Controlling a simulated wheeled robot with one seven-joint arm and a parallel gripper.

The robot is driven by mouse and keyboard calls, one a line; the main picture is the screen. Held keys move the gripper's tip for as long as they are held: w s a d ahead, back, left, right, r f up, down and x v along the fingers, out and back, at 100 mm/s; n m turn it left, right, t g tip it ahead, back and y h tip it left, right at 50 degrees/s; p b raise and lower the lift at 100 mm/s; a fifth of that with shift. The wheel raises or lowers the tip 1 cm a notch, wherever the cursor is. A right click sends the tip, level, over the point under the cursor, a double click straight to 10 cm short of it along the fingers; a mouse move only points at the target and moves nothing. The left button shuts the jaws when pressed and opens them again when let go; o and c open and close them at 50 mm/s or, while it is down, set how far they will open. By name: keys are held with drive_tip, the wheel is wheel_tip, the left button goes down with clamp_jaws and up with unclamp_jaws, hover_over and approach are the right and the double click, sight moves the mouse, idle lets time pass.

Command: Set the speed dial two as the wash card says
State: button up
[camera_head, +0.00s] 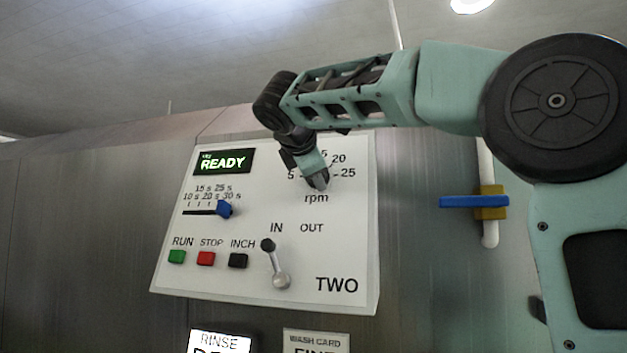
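The speed dial is on the white panel marked TWO (340,255), under a scale marked 5, 20 and 25 with "rpm" below. My gripper (318,183) is in front of the dial and hides its knob and pointer, so its setting does not show. The fingertips are at or close to the dial; I cannot tell whether they touch or grip it. The wash card (316,340) is at the bottom edge, cut off, with the top of a word like "FINE" showing.
A green display (223,161) reads READY. A blue slider (225,209), green (177,257), red (206,258) and black (238,260) buttons and an IN/OUT lever (273,263) share the panel. A RINSE sign (220,341) is below. A blue-handled valve (474,202) is at right.

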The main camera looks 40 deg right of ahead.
drive_tip(key=m+b, duration=0.3)
drive_tip(key=m, duration=0.2)
drive_tip(key=shift+f+m, duration=0.1)
drive_tip(key=shift+m, duration=0.2)
drive_tip(key=m+b, duration=0.2)
drive_tip(key=m, duration=0.3)
drive_tip(key=shift+m+b, duration=0.4)
drive_tip(key=o, duration=0.7)
drive_tip(key=shift+o, duration=0.2)
drive_tip(key=shift+s+r, duration=0.1)
drive_tip(key=shift+r, duration=0.15)
drive_tip(key=p+v, duration=0.1)
drive_tip(key=v, duration=1.6)
drive_tip(key=shift+a+f, duration=0.2)
drive_tip(key=shift+f, duration=0.1)
drive_tip(key=shift+s, duration=0.15)
